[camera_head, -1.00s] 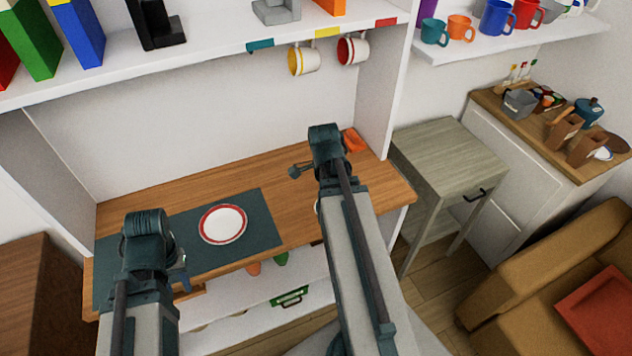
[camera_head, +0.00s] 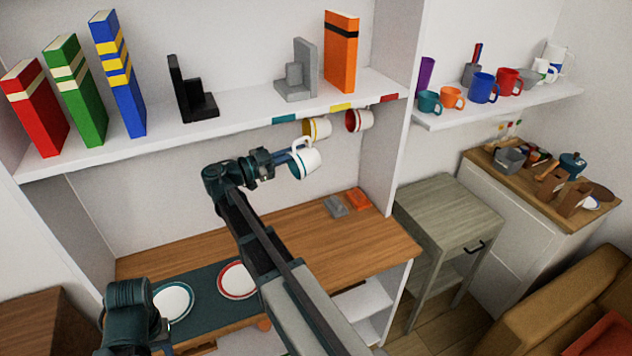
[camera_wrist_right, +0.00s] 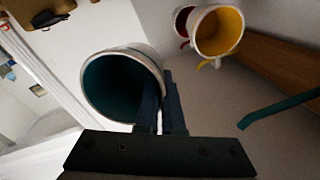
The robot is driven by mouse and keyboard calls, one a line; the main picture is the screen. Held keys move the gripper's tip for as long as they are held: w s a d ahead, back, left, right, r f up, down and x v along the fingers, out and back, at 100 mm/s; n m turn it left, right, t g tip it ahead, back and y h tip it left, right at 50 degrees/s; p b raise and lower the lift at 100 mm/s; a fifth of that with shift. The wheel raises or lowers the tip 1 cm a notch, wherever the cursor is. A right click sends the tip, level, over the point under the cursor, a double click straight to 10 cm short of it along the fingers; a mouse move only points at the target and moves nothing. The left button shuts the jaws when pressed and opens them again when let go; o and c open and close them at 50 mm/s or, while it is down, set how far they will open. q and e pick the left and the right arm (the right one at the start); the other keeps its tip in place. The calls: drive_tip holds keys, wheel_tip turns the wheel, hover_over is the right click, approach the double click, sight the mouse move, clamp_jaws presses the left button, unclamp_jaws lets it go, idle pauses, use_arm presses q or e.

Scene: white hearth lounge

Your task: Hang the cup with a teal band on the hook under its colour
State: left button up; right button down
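The white cup with a teal band (camera_head: 308,163) is held up tilted by my right gripper (camera_head: 283,156), just below the shelf edge. Its teal inside shows in the right wrist view (camera_wrist_right: 122,88), with the fingers (camera_wrist_right: 164,104) at its rim; I cannot tell exactly which part they pinch. The teal mark (camera_head: 284,119) is on the shelf edge above the cup. A teal hook (camera_wrist_right: 280,109) shows at the right of the wrist view, apart from the cup. My left arm shows at the lower left; its fingers are hidden.
A yellow-banded cup (camera_head: 318,128) and a red-banded cup (camera_head: 360,120) hang to the right, close to the held cup, under the yellow mark (camera_head: 341,107) and red mark (camera_head: 389,98). Books and bookends stand on the shelf above. Two plates lie on the desk below.

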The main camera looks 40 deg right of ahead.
use_arm(q)
drive_tip(key=shift+s+a+r, duration=0.1)
drive_tip(key=shift+a+r, duration=0.15)
drive_tip(key=shift+a, duration=0.15)
use_arm(e)
drive_tip(key=shift+t+h, duration=0.3)
drive_tip(key=shift+h, duration=0.3)
drive_tip(key=w+a+r, duration=0.2)
drive_tip(key=a, duration=0.1)
drive_tip(key=shift+w+r, duration=0.2)
drive_tip(key=shift+r, duration=0.2)
drive_tip(key=shift+n, duration=0.3)
use_arm(q)
drive_tip(key=shift+f+b, duration=0.75)
drive_tip(key=shift+f, duration=0.15)
use_arm(e)
drive_tip(key=w+d+f, duration=0.2)
drive_tip(key=w, duration=0.9)
drive_tip(key=shift+d, duration=0.3)
drive_tip(key=c, duration=1)
unclamp_jaws()
